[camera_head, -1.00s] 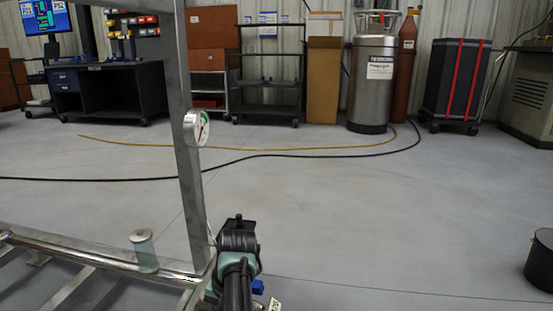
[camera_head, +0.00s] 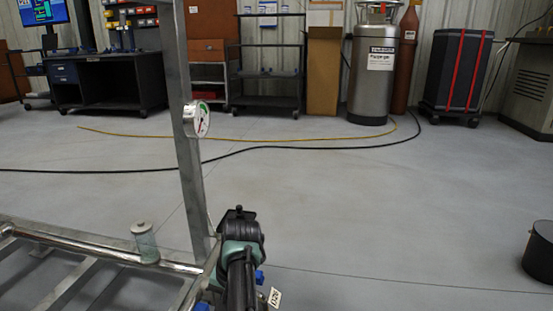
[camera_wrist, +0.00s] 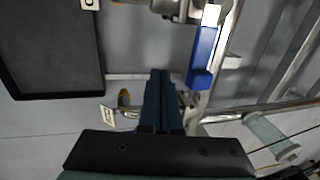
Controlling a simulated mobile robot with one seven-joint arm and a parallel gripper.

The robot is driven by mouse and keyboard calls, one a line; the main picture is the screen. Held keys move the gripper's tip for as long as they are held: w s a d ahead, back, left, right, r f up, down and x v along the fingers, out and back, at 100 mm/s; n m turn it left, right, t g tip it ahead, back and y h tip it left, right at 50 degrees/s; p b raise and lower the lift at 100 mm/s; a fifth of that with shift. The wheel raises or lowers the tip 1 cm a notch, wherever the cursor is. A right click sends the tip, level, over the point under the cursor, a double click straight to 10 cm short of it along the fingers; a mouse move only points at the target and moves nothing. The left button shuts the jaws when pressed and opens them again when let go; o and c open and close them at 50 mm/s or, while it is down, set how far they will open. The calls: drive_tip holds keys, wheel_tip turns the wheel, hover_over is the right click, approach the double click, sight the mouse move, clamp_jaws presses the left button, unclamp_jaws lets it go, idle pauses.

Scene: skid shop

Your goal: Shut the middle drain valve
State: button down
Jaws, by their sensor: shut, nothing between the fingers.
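A blue valve handle (camera_wrist: 207,55) stands close to the right of my gripper (camera_wrist: 160,74) in the wrist view, on a metal pipe fitting at the top. My gripper is shut and empty, its dark fingers side by side, with a visible gap to that handle. In the head view, one blue handle (camera_head: 260,277) shows right of my arm and another blue piece (camera_head: 202,307) shows at the bottom edge. A white tag (camera_head: 274,297) hangs near the first; a tag (camera_wrist: 107,115) also shows in the wrist view. I cannot tell which handle is the middle one.
A metal skid frame (camera_head: 187,165) with a pressure gauge (camera_head: 197,119) rises left of my arm. A clear cylinder (camera_head: 145,242) sits on its pipe. A dark tray-like panel (camera_wrist: 50,50) lies left in the wrist view. A black round container (camera_head: 540,252) stands at the right; open floor lies between.

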drive_tip(key=a+p+v, duration=0.1)
drive_tip(key=p+v, duration=0.5)
drive_tip(key=p, duration=0.1)
drive_tip(key=shift+a+r, duration=0.15)
drive_tip(key=shift+r, duration=0.45)
drive_tip(key=shift+w, duration=0.1)
